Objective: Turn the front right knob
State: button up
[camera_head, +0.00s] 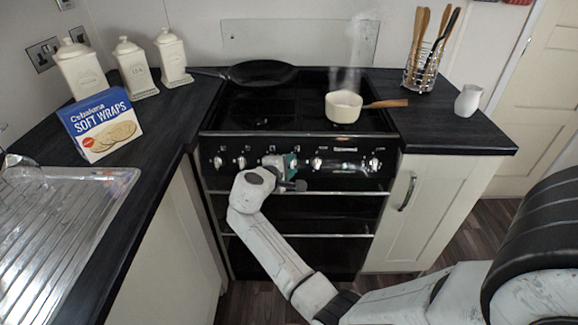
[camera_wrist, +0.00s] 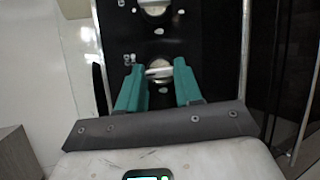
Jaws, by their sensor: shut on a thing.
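The black stove (camera_head: 262,119) has a front panel (camera_head: 350,152) with a row of silver knobs. Knobs show to the left of my gripper (camera_head: 291,163), and another knob (camera_head: 316,163) shows just to its right. The rightmost knob (camera_head: 374,164) stands clear near the panel's right end. In the wrist view, my gripper's green fingers (camera_wrist: 158,68) are closed around a silver knob (camera_wrist: 159,72), one on each side. A second knob (camera_wrist: 153,8) shows above it. My gripper hides the held knob in the head view. I cannot tell the knob's angle or burner.
A steaming cream saucepan (camera_head: 343,107) stands on the right of the hob, its wooden handle pointing right. A black frying pan (camera_head: 262,73) sits at the back left. A horizontal oven rail (camera_head: 345,192) runs below the panel. A cupboard (camera_head: 418,212) stands to the right.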

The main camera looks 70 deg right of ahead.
jog(key=shift+m+y, duration=0.3)
jog(key=shift+m, duration=0.3)
jog(key=shift+s, duration=0.1)
jog(key=o, duration=1)
jog(key=shift+o, duration=0.2)
jog(key=v, duration=1.1)
jog(key=shift+f, duration=0.2)
